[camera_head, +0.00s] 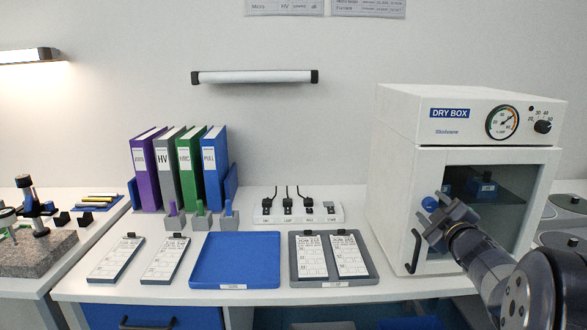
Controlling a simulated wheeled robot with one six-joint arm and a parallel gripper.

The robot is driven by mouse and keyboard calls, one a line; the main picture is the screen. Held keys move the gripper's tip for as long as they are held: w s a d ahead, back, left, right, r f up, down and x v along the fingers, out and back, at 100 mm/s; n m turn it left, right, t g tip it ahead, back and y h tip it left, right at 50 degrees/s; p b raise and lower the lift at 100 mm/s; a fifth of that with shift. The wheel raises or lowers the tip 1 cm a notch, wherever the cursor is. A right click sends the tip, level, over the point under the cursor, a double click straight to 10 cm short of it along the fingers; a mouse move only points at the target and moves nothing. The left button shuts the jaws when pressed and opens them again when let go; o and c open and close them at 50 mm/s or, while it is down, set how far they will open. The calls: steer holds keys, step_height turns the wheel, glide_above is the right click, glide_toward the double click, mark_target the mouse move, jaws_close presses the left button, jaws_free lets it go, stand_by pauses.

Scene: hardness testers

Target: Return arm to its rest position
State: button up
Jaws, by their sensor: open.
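My arm enters from the lower right, and my gripper (432,212) is raised in front of the left part of the dry box's dark glass door. The gripper is open. Nothing clearly shows held between its jaws; a small blue part (430,203) shows at their tip, and I cannot tell whether it is part of the gripper. The white dry box (392,195) stands at the right of the bench, with a gauge on top of its front. A blue item (483,187) shows dimly inside, behind the door.
A blue tray (215,262) and a grey tray (297,270) with two cards lie at the bench front. Two card boards (116,258) lie left. Binders (176,170) stand behind. A white rack (263,216) holds small black tools. A granite-based stand (45,255) is far left.

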steer(key=shift+s+r+m+p, duration=0.2)
steer(key=shift+r+m+p, duration=0.1)
steer(key=shift+m+p, duration=0.7)
steer(key=m+p, duration=0.2)
steer(key=m, duration=0.1)
steer(key=m+p, duration=0.4)
steer(key=p, duration=0.1)
steer(key=shift+d, duration=0.1)
steer(key=m+p, duration=0.5)
steer(key=p, duration=0.2)
steer(key=m+p, duration=0.3)
steer(key=p, duration=0.3)
steer(key=shift+f+m, duration=0.1)
steer(key=shift+m, duration=0.3)
steer(key=shift+s+d+f+b, duration=0.1)
steer(key=shift+s+b, duration=0.2)
steer(key=shift+s, duration=0.2)
steer(key=shift+s+d+f+b, duration=0.1)
steer(key=shift+s+b, duration=0.15)
steer(key=shift+s, duration=0.25)
steer(key=shift+s+a, duration=0.1)
steer(key=shift+s, duration=0.25)
